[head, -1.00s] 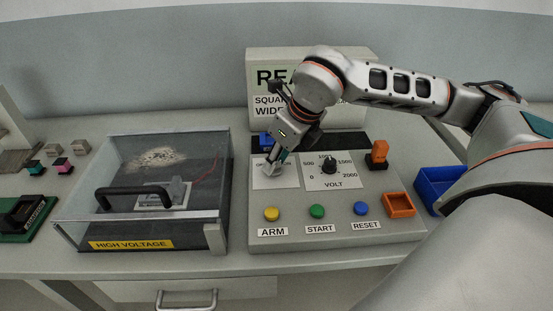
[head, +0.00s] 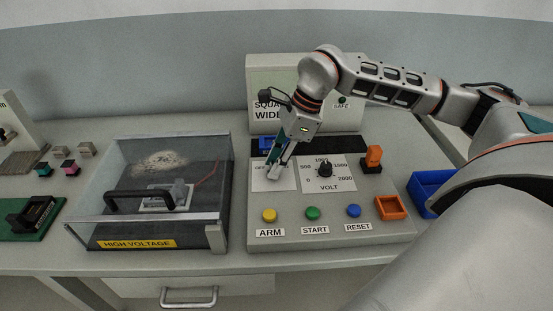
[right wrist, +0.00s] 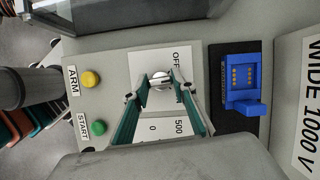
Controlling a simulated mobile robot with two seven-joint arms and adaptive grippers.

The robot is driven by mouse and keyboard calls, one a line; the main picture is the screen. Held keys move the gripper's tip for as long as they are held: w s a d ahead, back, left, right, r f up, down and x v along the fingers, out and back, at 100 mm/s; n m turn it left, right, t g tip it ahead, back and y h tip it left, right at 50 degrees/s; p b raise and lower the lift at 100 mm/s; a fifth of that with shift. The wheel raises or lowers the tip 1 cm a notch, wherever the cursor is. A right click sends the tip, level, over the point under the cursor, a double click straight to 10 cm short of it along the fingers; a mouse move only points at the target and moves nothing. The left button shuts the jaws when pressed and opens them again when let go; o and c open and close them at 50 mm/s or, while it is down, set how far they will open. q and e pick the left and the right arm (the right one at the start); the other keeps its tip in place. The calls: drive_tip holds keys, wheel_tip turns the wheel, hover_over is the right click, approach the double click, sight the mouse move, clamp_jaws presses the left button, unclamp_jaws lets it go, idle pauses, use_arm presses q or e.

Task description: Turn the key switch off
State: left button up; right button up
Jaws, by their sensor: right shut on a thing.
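The key switch (right wrist: 161,82) is a round silver switch on a white plate (head: 283,183) marked OFF, on the sloping grey control panel (head: 330,239). My right gripper (right wrist: 161,87) is shut on the key switch's grip, with a finger on each side. In the head view my right gripper (head: 274,172) comes down onto the plate from the upper right and hides most of the switch. The OFF label (right wrist: 177,60) shows beside the switch in the right wrist view. The exact angle of the key is hard to tell. My left gripper is not in view.
A volt dial (head: 324,169) is right of the switch. Yellow (head: 269,215), green (head: 312,213) and blue (head: 353,211) buttons line the panel's front. A blue connector (right wrist: 241,80) is behind the switch. A clear high-voltage box (head: 150,217) stands to the left.

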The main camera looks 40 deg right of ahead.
drive_tip(key=shift+w+r+n+g+p, duration=0.1)
drive_tip(key=shift+r+n+g+p, duration=0.25)
drive_tip(key=shift+n+p, duration=0.45)
drive_tip(key=n+g+p, duration=0.1)
drive_tip(key=n+p, duration=0.1)
drive_tip(key=n, duration=0.2)
drive_tip(key=shift+f+g+p, duration=0.1)
drive_tip(key=shift+g+p, duration=0.2)
drive_tip(key=shift+g, duration=0.05)
drive_tip(key=shift+w+f+n+g+p, duration=0.15)
drive_tip(key=shift+n+g+p, duration=0.15)
drive_tip(key=shift+n+p, duration=0.65)
drive_tip(key=shift+n, duration=0.25)
drive_tip(key=o, duration=1.1)
